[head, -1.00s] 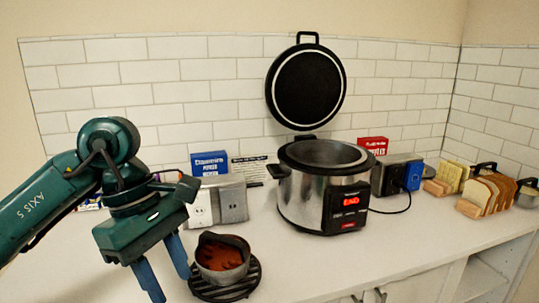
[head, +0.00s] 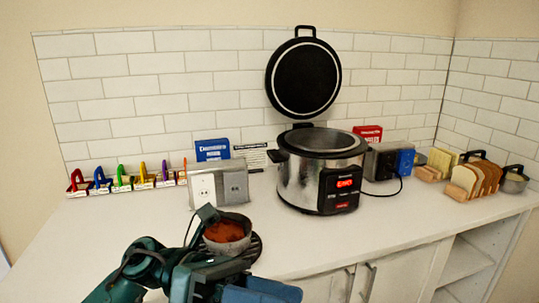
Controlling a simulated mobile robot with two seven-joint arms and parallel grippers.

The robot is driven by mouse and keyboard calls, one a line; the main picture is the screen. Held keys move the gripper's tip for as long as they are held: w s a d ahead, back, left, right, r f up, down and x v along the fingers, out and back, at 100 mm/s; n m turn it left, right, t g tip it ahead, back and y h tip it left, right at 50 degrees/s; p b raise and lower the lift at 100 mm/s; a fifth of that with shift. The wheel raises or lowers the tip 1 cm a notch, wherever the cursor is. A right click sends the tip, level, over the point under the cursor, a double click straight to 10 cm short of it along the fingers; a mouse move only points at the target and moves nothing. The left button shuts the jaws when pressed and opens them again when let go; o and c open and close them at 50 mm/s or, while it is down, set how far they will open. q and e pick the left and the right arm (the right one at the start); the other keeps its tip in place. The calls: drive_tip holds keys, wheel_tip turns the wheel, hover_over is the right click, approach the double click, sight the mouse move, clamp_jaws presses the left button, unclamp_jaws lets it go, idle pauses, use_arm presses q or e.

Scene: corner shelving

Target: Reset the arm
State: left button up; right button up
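My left arm is dark green and comes in low at the bottom left of the head view. My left gripper (head: 268,290), with blue fingers, is at the bottom edge, in front of a small pot. Its fingers are partly cut off by the frame, so I cannot see whether they are apart. The small dark pot (head: 228,246) holds reddish-brown food. It stands on a round black trivet (head: 256,247), and my arm hides part of both. My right gripper is not in view.
A steel cooker (head: 320,183) with its lid (head: 304,78) raised stands behind. Bread slices (head: 463,180) in a rack are at the right. A grey outlet box (head: 220,188), a blue box (head: 212,150) and several coloured items (head: 123,178) line the wall.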

use_arm(q)
drive_tip(key=w+a+f+m+t+y, duration=0.2)
drive_tip(key=w+a+f+m+t, duration=0.15)
drive_tip(key=m+t, duration=0.65)
drive_tip(key=w+a+f+m+t+y, duration=0.25)
drive_tip(key=f+m+t, duration=0.35)
drive_tip(key=m, duration=0.8)
drive_tip(key=w+a+f+m+t+y, duration=0.1)
drive_tip(key=w+a+f+m+t, duration=0.2)
drive_tip(key=m+t, duration=0.75)
drive_tip(key=s+a+f+n+g+y, duration=0.2)
drive_tip(key=s+f+n+g+y, duration=0.2)
drive_tip(key=f, duration=0.7)
drive_tip(key=s+a+f+n+g+y, duration=0.3)
drive_tip(key=s+f+n, duration=0.4)
drive_tip(key=f, duration=0.5)
drive_tip(key=shift+s+a+f+g+y+p, duration=0.25)
drive_tip(key=shift+s+g+y+p, duration=0.25)
drive_tip(key=shift+g+y, duration=0.4)
